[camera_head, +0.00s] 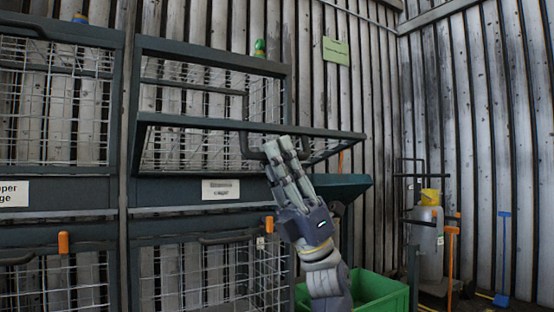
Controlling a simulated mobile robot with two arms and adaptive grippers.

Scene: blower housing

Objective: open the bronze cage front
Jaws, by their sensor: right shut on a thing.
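The cage opening shows above that rail. My right gripper (279,150) reaches up from below and is shut at the dark handle (248,150) on the front's rail. The fingers hide part of the handle and mesh. My left gripper is not in view.
A closed cage (55,100) stands at the left, and more mesh cages with orange latches (63,242) are below. A green bin (375,296) stands low behind my right arm. A grey cylinder (428,245) stands at right by the corrugated wall.

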